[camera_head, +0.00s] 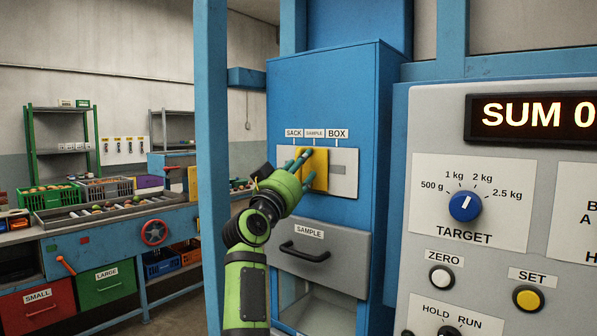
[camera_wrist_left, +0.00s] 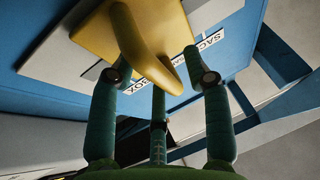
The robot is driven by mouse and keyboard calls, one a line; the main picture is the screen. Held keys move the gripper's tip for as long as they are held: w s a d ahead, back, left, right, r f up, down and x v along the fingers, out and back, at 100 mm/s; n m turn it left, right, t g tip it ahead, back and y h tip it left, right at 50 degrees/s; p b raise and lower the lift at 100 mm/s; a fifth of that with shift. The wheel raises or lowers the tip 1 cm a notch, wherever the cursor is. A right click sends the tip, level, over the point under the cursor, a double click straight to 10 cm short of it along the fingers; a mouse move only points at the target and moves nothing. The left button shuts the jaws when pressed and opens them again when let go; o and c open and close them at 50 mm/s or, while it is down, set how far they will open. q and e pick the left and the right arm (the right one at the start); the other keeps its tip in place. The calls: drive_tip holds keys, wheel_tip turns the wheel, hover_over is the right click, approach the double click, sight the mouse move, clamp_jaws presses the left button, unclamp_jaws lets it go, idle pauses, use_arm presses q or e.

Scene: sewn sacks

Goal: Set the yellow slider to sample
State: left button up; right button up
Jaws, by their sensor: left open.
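The yellow slider (camera_head: 320,170) sits on a pale plate (camera_head: 347,186) on the blue cabinet. It stands roughly below the SAMPLE label (camera_head: 314,133), between SACK (camera_head: 294,133) and BOX (camera_head: 337,133). Bare slot shows to its right; its left edge is partly hidden by my fingers. My left gripper (camera_head: 303,163) is at the slider's front, fingers open. In the left wrist view the slider's raised yellow handle (camera_wrist_left: 150,62) lies between the spread fingers of the left gripper (camera_wrist_left: 158,70). I cannot tell whether they touch it. My right gripper is not in view.
A grey SAMPLE drawer (camera_head: 325,262) with a black handle is just below the plate. A blue post (camera_head: 210,120) stands left of the cabinet. The control panel (camera_head: 420,180) with dial and buttons is at right. A workbench with bins is at far left.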

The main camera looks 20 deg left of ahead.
use_arm(q)
drive_tip(key=v, duration=1.2)
drive_tip(key=shift+r, duration=0.1)
